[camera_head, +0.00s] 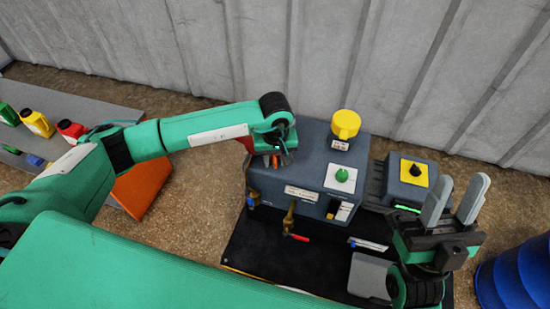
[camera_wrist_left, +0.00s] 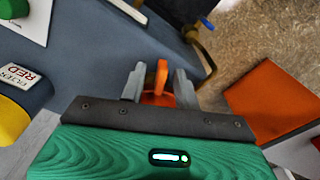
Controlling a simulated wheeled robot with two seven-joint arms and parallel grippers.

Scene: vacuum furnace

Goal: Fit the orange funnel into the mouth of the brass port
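My left gripper (camera_head: 278,158) is at the left end of the grey furnace box, pointing down. In the left wrist view its fingers (camera_wrist_left: 160,88) stand on either side of the orange funnel (camera_wrist_left: 161,76), closed on it. Only a narrow part of the funnel shows; in the head view orange bits (camera_head: 270,161) peek out under the gripper. The mouth of the brass port cannot be made out; the gripper may cover it. Brass piping (camera_wrist_left: 198,42) shows beyond the fingers. My right gripper (camera_head: 454,202) is open and empty, fingers up, at the right.
The furnace box (camera_head: 285,185) carries a yellow cap (camera_head: 346,123), a green button (camera_head: 342,175) and a brass valve with a red handle (camera_head: 300,238). A control box (camera_head: 410,182) stands to its right.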

